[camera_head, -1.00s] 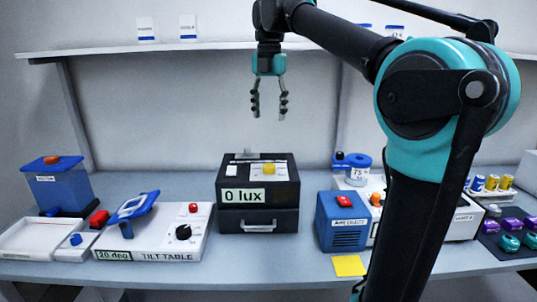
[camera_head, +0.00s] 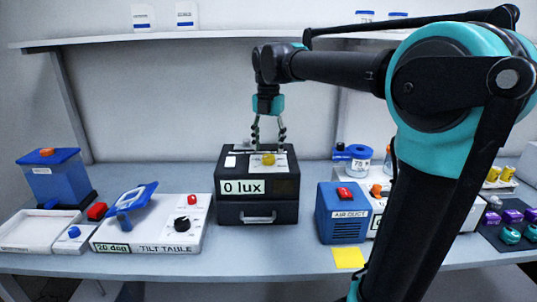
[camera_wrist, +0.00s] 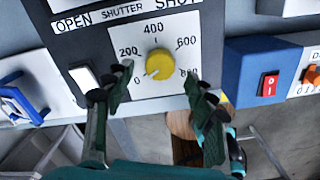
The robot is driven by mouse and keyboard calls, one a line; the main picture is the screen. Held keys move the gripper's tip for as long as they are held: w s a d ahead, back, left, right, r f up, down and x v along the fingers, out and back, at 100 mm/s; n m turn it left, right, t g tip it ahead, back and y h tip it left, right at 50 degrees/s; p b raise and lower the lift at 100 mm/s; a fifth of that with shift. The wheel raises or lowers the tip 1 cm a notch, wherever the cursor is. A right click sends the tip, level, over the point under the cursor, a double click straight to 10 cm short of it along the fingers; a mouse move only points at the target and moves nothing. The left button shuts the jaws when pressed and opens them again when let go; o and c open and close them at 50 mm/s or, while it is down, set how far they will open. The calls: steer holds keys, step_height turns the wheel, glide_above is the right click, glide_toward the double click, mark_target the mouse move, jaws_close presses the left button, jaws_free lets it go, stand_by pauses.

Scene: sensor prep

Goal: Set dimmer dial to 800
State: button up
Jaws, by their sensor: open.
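The yellow dimmer dial (camera_head: 268,159) sits on top of the black light box (camera_head: 257,212), whose display reads 0 lux. In the wrist view the dial (camera_wrist: 159,64) is ringed by marks 0, 200, 400, 600 and one at lower right partly covered by a finger. Its small pointer mark is toward the 0. My gripper (camera_head: 269,143) points down just above the box top. In the wrist view my gripper (camera_wrist: 157,95) is open, its two fingers apart on either side below the dial, with nothing between them. Contact with the dial cannot be told.
A white shutter switch (camera_wrist: 84,77) is left of the dial. The tilt table (camera_head: 155,235) stands left of the box, and the blue air duct unit (camera_head: 342,212) stands right. A yellow note (camera_head: 348,257) lies at the front. A shelf (camera_head: 230,44) runs above.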

mark_target(269, 156)
steer(key=shift+f, duration=1.65)
steer(key=c, duration=1.2)
